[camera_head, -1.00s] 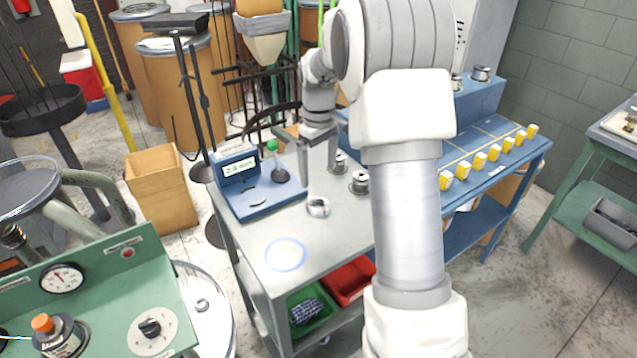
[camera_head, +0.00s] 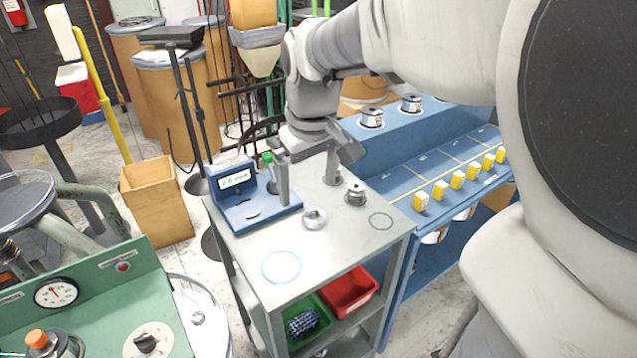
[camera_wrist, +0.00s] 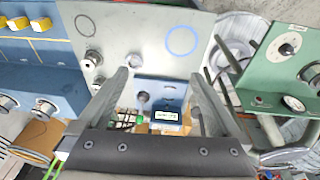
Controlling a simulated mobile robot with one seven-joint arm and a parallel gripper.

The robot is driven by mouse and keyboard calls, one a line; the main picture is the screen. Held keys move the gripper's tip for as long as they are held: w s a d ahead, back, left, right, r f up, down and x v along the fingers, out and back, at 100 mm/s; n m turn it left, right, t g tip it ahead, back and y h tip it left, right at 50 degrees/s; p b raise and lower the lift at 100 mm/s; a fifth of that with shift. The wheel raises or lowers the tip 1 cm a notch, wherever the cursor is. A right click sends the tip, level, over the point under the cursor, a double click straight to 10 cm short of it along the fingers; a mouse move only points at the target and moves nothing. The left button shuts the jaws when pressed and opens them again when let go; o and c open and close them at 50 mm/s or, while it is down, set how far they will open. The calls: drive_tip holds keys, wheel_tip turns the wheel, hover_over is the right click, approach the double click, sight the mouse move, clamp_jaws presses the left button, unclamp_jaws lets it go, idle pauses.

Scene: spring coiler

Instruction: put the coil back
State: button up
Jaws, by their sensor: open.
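A small silver coil (camera_head: 315,218) lies on the grey cart top (camera_head: 330,250); it also shows in the wrist view (camera_wrist: 146,36). A spool (camera_head: 355,194) stands to its right, and the wrist view shows two spools (camera_wrist: 92,57) close together there. A blue ring (camera_head: 281,266) is marked on the cart top at the front left and a dark ring (camera_head: 381,221) at the right. My gripper (camera_head: 308,172) is open and empty above the back of the cart, pointing down. Its fingers stand apart in the wrist view (camera_wrist: 160,88), with the coil beyond them.
A blue gauge (camera_head: 233,180) with a display and green knob stands at the cart's back left, near one finger. A blue rack (camera_head: 395,160) with spools and yellow tags adjoins on the right. Green and red bins (camera_head: 350,290) sit below. A green machine panel (camera_head: 100,275) is at the left.

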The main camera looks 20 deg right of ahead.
drive_tip(key=s+a+r+m+t+p, duration=0.1)
drive_tip(key=s+a+r+p, duration=0.1)
drive_tip(key=s, duration=0.4)
drive_tip(key=s+a+r+m+t+p, duration=0.1)
drive_tip(key=s+r+t+p, duration=0.1)
drive_tip(key=s, duration=0.5)
drive_tip(key=shift+s+a+r, duration=0.25)
drive_tip(key=shift+a+r, duration=0.15)
drive_tip(key=shift+r, duration=0.25)
idle(0.7)
